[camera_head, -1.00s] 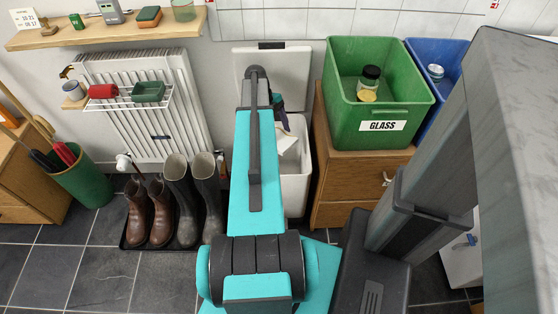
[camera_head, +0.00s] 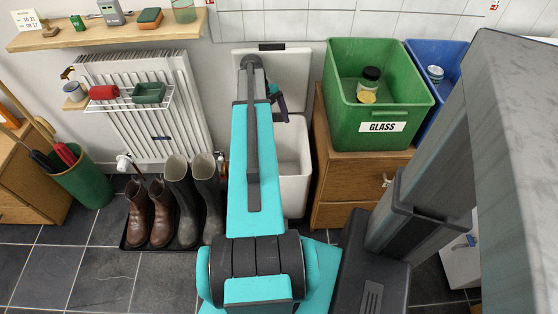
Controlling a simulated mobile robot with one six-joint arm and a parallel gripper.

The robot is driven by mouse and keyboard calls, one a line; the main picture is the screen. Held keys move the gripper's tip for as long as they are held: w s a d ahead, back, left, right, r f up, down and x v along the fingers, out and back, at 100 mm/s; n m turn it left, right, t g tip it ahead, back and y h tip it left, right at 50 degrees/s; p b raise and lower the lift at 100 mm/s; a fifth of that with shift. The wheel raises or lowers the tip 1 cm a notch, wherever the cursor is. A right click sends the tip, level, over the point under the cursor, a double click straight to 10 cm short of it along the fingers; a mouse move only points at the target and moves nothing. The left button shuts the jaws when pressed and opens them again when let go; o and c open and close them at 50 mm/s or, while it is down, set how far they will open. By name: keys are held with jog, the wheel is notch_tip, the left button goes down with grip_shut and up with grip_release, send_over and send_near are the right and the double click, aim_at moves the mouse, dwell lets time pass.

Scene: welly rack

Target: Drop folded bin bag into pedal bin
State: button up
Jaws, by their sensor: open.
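The white pedal bin (camera_head: 296,188) stands against the wall with its lid (camera_head: 297,75) raised. My teal arm crosses in front of its left side. My gripper (camera_head: 281,108) is open above the bin's mouth, near the raised lid, and partly hidden by the arm. I see nothing between its fingers. The folded bin bag does not show now; the near wall and my arm hide part of the bin's inside.
A wooden cabinet (camera_head: 345,193) stands right of the bin with a green GLASS crate (camera_head: 405,92) on it, and a blue crate (camera_head: 452,60) is beside that. Boots (camera_head: 208,190) stand on a tray to the left. A radiator (camera_head: 190,80) is behind.

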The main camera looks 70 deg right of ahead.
jog(key=v, duration=0.3)
jog(key=shift+r, duration=0.1)
dwell(0.8)
